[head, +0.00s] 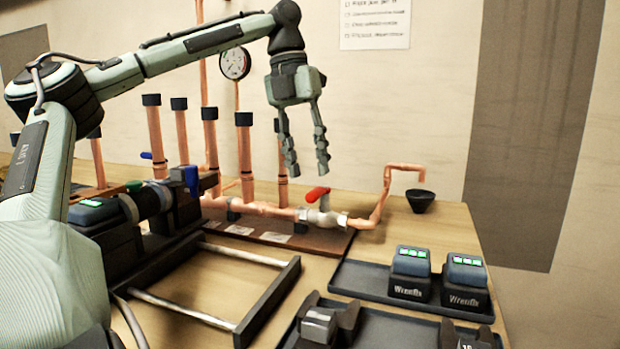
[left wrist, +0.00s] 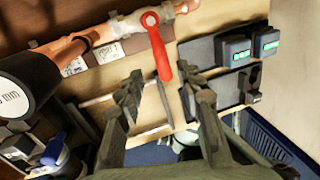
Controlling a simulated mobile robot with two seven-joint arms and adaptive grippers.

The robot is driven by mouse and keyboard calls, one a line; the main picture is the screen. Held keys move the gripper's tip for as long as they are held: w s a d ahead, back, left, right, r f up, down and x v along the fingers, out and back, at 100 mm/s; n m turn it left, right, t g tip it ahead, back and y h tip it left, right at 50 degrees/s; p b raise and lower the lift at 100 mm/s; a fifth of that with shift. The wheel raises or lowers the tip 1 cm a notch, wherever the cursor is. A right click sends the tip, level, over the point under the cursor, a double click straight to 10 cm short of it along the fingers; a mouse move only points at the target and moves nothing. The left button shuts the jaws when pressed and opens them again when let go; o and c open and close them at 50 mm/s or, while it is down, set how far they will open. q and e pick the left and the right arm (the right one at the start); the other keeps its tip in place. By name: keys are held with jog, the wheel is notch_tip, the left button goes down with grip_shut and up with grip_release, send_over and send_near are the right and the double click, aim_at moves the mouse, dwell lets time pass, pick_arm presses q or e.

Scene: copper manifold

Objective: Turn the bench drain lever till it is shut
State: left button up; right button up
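The red drain lever (head: 317,194) sits on a pale metal valve (head: 325,218) in the copper pipe (head: 262,208) at the bench's right part. In the left wrist view the lever (left wrist: 160,50) runs from the valve (left wrist: 150,20) down the picture, crosswise to the pipe. My left gripper (head: 307,172) hangs fingers-down just above the lever, open and empty. In the left wrist view the lever's free end shows between the two spread fingers; I cannot tell whether either finger touches it. My right gripper is not in view.
A black funnel (head: 420,201) stands under the pipe's bent end. Two battery packs (head: 410,274) (head: 465,282) stand in a dark tray (head: 360,279) to the right. Capped copper risers (head: 245,155) and a gauge (head: 235,64) stand left of my gripper. The bench is bare around the funnel.

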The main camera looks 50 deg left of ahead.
pick_arm(q)
notch_tip(320, 180, up, 8)
jog(key=a, duration=0.1)
jog(key=shift+s+a, duration=0.2)
jog(key=shift+s, duration=0.15)
dwell(0.4)
